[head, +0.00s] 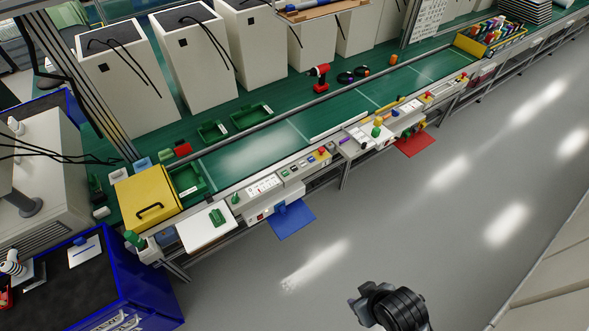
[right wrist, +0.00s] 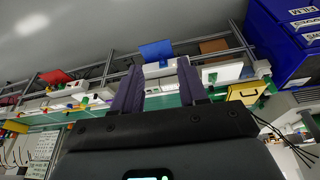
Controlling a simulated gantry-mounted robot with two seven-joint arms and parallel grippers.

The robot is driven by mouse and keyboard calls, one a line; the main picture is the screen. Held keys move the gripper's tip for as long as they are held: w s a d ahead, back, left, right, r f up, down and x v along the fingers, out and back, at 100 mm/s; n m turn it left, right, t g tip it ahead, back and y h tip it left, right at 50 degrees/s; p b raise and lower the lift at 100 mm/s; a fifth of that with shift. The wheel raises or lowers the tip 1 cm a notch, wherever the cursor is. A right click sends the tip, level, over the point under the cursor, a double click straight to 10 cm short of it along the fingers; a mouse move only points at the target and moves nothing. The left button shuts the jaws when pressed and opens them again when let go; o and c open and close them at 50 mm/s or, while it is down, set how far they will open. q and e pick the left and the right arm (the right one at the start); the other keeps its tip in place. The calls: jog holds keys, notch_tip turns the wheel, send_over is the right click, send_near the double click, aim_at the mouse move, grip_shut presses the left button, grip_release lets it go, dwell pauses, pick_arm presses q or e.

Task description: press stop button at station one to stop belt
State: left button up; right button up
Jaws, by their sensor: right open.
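Control panels line the near edge of the green belt (head: 245,155) in the head view. A red button on a yellow base (head: 322,151) sits on the panel behind the blue board (head: 290,220). I cannot read which is station one. My right arm shows at the bottom, over the floor, well short of the panels. My right gripper (right wrist: 158,85) is open and empty in the right wrist view, its fingers pointing towards the panels. My left gripper is not in view.
A yellow box with a black handle (head: 149,198) stands at the belt's left end. A red drill (head: 319,78) and green trays (head: 251,116) lie behind the belt. The red board (head: 412,144) juts over the aisle. The grey floor (head: 400,220) is clear.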

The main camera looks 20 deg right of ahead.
grip_shut()
dwell(1.5)
